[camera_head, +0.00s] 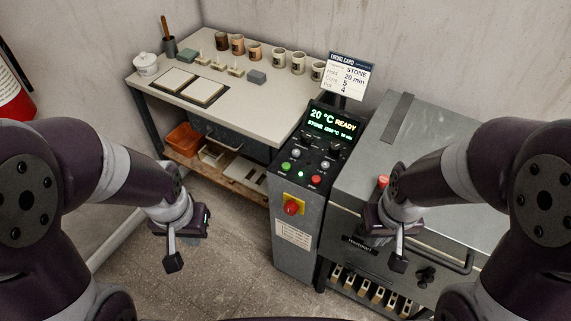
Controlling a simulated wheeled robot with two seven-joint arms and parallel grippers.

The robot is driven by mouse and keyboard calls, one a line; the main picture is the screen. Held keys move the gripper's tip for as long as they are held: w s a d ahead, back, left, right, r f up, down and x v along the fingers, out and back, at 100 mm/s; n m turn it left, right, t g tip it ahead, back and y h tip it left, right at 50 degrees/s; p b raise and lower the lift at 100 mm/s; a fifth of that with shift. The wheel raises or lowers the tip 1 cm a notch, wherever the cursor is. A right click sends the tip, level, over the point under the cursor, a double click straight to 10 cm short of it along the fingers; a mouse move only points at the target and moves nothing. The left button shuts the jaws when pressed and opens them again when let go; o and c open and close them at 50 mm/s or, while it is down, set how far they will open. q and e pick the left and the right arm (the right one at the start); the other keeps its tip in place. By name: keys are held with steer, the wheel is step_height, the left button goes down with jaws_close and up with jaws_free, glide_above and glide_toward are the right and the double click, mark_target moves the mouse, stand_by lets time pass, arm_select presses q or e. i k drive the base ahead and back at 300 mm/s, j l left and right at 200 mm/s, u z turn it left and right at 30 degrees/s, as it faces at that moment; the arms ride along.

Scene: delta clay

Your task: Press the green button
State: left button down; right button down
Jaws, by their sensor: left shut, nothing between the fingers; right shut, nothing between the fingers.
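The green button (285,167) sits on the sloped top of a grey control pedestal (295,240), at the left of a row with a pale lit button (300,174) and a red button (316,180). My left gripper (173,262) is shut and empty, hanging in the air to the left of the pedestal and lower in the picture than the green button. My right gripper (399,262) is shut and empty, in front of the grey kiln to the right of the pedestal. Neither gripper touches the green button, which is in clear view.
A big red emergency knob (292,207) on a yellow plate is on the pedestal's front below the buttons. A display (332,122) reads "20 °C READY". The grey kiln (400,150) stands right, a worktable (270,112) with cups behind left. Open floor lies left of the pedestal.

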mark_target(286, 167)
steer(key=j+z, duration=0.1)
steer(key=z, duration=0.25)
steer(key=i+j+z, duration=0.15)
steer(key=z, duration=0.25)
steer(key=j+z, duration=0.1)
steer(key=z, duration=0.25)
steer(key=i+j+z, duration=0.25)
steer(key=j, duration=0.7)
steer(key=j+z, duration=0.25)
steer(key=j, duration=0.65)
steer(key=k, duration=0.05)
